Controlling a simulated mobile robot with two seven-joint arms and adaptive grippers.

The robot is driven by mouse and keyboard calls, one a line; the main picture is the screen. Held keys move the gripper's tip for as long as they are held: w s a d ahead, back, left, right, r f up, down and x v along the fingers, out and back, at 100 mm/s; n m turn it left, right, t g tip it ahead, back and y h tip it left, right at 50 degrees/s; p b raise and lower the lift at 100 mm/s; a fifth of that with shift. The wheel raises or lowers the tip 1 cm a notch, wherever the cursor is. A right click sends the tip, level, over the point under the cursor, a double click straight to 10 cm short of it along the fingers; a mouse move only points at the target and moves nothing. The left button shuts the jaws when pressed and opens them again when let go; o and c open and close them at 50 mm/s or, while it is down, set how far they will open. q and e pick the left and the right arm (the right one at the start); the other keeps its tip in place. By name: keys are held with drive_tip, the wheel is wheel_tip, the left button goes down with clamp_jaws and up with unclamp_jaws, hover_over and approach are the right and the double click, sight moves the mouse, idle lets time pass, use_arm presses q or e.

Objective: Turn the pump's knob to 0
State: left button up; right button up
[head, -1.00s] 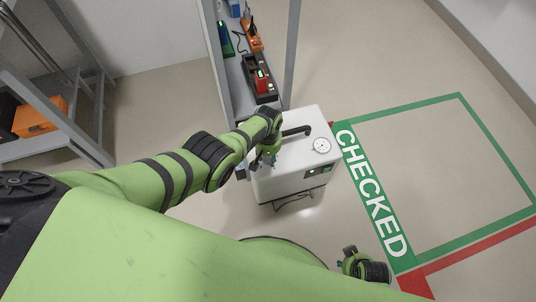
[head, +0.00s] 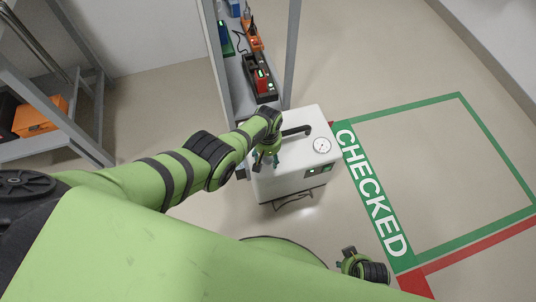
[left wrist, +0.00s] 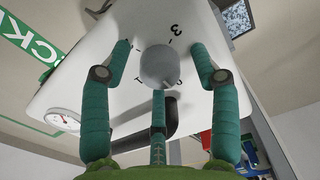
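The pump (head: 290,180) is a white box on the floor with a black handle, a round gauge and green-lit front displays. In the left wrist view, its round grey knob (left wrist: 158,66) stands on the white top (left wrist: 105,45). A printed 3 and what looks like a 1 show around the knob; other marks are partly hidden. A small notch or pointer shows at the knob's lower right edge. My left gripper (head: 266,161) is over the pump top, its three teal fingers spread around the knob with visible gaps. My right gripper (head: 347,257) is low in the head view, its fingers unclear.
A grey shelf rack (head: 238,85) with devices stands directly behind the pump. Another rack (head: 60,140) with an orange case (head: 40,118) is at left. The green-outlined CHECKED floor area (head: 372,195) at right is empty. The black handle (head: 296,131) lies near my left gripper.

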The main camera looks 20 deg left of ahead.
use_arm(q)
drive_tip(key=shift+r, duration=0.15)
drive_tip(key=shift+w+r, duration=0.1)
drive_tip(key=shift+r, duration=0.7)
wheel_tip(320, 180, up, 10)
idle(0.6)
